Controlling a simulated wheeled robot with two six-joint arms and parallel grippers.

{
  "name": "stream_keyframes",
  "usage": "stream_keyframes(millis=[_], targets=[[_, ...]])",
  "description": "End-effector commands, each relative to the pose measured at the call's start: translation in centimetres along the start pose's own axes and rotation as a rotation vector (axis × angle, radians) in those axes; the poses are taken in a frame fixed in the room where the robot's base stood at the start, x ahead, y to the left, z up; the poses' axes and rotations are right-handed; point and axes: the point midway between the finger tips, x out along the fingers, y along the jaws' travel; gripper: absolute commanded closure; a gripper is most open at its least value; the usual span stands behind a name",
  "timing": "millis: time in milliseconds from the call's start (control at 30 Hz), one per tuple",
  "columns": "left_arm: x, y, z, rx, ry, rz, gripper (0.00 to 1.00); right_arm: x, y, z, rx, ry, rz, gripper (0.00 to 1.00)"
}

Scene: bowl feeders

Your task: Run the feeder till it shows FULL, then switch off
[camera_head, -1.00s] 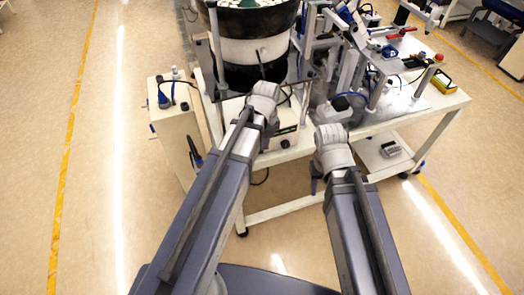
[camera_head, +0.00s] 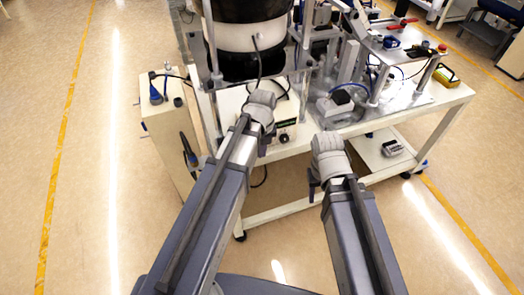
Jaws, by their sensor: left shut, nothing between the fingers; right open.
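The bowl feeder (camera_head: 243,38), a black and white drum, stands at top centre, its upper rim cut off by the frame. Below it on the cart sits a white control box (camera_head: 285,138) with a dark panel strip and a small round knob. Any reading on it is too small to tell, and my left wrist covers its left part. My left gripper (camera_head: 267,143) is shut and empty at the box's front, mostly hidden behind the wrist; contact cannot be told. My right gripper (camera_head: 314,186) is open in front of the cart's edge, right of the box, largely hidden.
A white cabinet (camera_head: 165,120) with a blue-black device on top stands left of the cart. Fixtures and a metal plate (camera_head: 400,98) fill the cart top (camera_head: 440,104) at right. A small grey device (camera_head: 392,148) lies on the lower shelf. Floor is clear on both sides.

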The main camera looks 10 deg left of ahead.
Motion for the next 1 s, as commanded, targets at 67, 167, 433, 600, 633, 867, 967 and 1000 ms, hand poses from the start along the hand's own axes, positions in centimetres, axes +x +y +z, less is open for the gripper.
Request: stream_keyframes(millis=[67,167,433,600,633,867,967,1000], targets=[[1.6,0.0,0.0,0.000,0.000,0.000,1.00,1.6,-0.1,-0.1,0.000,0.000,0.000,0.50],[2.8,0.0,0.0,0.000,0.000,0.000,1.00,2.7,-0.3,-0.2,0.000,0.000,0.000,0.50],[0.8,-0.1,3.5,-0.001,0.000,0.000,1.00,0.7,-0.1,0.0,0.000,0.000,0.000,0.50],[0.8,0.0,3.8,0.000,0.000,0.000,1.00,0.7,-0.1,0.0,0.000,0.000,0.000,0.50],[0.8,0.0,3.8,0.000,0.000,0.000,1.00,0.7,-0.1,0.0,0.000,0.000,0.000,0.50],[0.8,-0.1,3.8,0.000,0.000,0.000,1.00,0.7,-0.1,0.0,0.000,0.000,0.000,0.50],[0.7,-0.5,3.6,0.001,0.000,0.000,1.00,0.6,-0.1,0.0,0.000,0.000,0.000,0.50],[0.7,-0.8,3.5,0.002,0.000,0.000,1.00,0.6,-0.1,0.0,0.000,0.000,0.000,0.50]])
